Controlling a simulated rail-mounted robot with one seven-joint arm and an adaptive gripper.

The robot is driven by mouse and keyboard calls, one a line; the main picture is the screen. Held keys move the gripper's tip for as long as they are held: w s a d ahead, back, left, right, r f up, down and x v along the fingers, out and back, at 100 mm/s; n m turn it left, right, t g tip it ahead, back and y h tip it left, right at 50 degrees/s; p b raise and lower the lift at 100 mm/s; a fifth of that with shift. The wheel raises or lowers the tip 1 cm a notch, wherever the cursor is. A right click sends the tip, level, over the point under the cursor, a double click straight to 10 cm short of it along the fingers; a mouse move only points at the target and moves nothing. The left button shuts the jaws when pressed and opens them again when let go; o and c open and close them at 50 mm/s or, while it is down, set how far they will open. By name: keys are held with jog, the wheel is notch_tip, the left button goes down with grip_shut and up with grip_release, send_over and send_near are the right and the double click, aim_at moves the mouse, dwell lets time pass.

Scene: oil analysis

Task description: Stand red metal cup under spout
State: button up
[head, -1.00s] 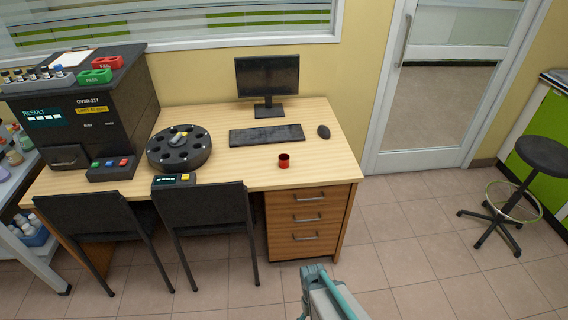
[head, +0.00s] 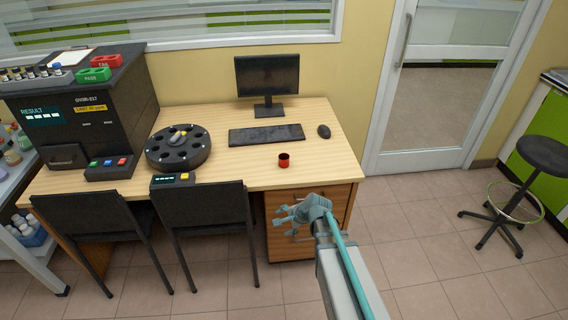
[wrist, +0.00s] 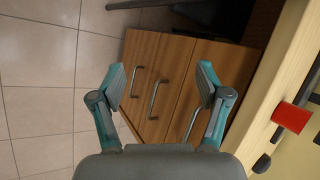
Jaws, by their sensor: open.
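The red metal cup (head: 284,160) stands upright on the wooden desk, near its front edge and in front of the keyboard. It also shows at the right side of the wrist view (wrist: 291,117). My gripper (head: 284,220) is open and empty, in front of the desk's drawer unit and apart from the cup. In the wrist view my gripper (wrist: 161,85) has its fingers spread wide, with the drawer fronts behind them. I cannot make out a spout for certain; the dark analyzer (head: 85,110) with a result screen stands at the left of the desk.
A round black carousel (head: 178,149) and a small display box (head: 173,179) sit left of the cup. The keyboard (head: 266,135), monitor (head: 267,78) and mouse (head: 324,131) are behind it. Two chairs (head: 205,215) (head: 90,220) stand before the desk. Desk around the cup is clear.

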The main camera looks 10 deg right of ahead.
jog(key=w+d+r+m+t, duration=0.2)
jog(key=w+r+m+t, duration=0.1)
jog(key=w+r+m, duration=0.4)
jog(key=m+t, duration=0.4)
jog(key=m, duration=0.7)
send_near(287, 161)
jog(key=shift+w+a+f, duration=0.4)
jog(key=shift+w+a, duration=0.05)
jog(key=shift+w, duration=0.5)
jog(key=p+x, duration=0.2)
jog(key=x, duration=0.8)
jog(key=shift+w, duration=0.15)
jog(key=c, duration=1.4)
